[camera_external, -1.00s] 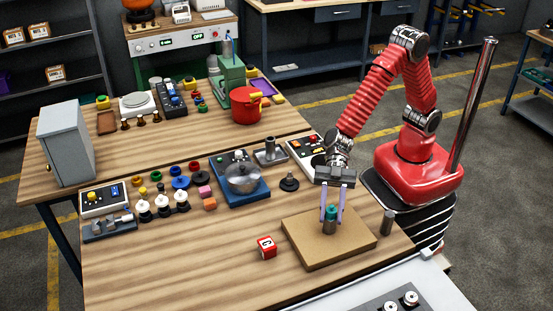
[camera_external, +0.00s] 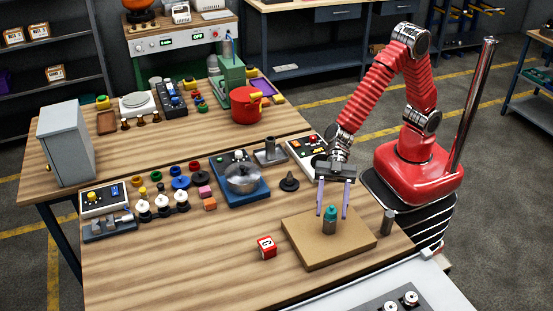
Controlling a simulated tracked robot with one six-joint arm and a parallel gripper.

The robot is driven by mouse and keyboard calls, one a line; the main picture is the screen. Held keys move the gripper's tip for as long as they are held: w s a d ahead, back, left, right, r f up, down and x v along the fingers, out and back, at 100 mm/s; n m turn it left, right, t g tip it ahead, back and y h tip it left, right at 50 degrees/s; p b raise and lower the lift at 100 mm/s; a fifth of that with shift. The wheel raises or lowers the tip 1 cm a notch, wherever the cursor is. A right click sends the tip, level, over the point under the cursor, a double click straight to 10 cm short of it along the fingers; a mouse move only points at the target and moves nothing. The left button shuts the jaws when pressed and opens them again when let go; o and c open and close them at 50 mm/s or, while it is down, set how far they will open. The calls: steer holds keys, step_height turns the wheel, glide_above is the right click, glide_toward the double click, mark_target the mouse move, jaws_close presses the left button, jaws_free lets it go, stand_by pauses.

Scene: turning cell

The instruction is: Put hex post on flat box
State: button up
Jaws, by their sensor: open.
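The flat box (camera_external: 302,238) is a wide, low tan slab near the right front of the wooden table. A short upright post (camera_external: 330,226) with a teal top and a grey lower part stands on it, which I take for the hex post. Whether its two colours are one piece is too small to tell. My gripper (camera_external: 333,214) is open and points down over the box. Its two lilac fingers are spread to either side of the teal top, with gaps visible between them and the post.
A plain grey post (camera_external: 387,222) stands right of the box. A red lettered cube (camera_external: 266,247) lies to its left. A blue base with a silver dome (camera_external: 243,178) and a dark knobbed disc (camera_external: 289,183) stand behind. The table's front left is clear.

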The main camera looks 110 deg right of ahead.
steer(key=v, duration=1)
steer(key=shift+d, duration=0.15)
stand_by(0.4)
steer(key=w+d+r+m+t+h, duration=0.3)
steer(key=d+r+m+t+h, duration=0.25)
steer(key=d, duration=0.55)
steer(key=s+d+r+m+h, duration=0.35)
steer(key=s+d+h, duration=0.25)
steer(key=d, duration=0.3)
steer(key=s+f+m+g, duration=0.1)
steer(key=s+f+g, duration=0.1)
steer(key=s, duration=0.9)
steer(key=s+f+m+g, duration=0.1)
steer(key=s+g, duration=0.4)
steer(key=s, duration=0.6)
steer(key=shift+s+a+f, duration=0.15)
steer(key=shift+a+f, duration=0.25)
steer(key=shift+f, duration=0.35)
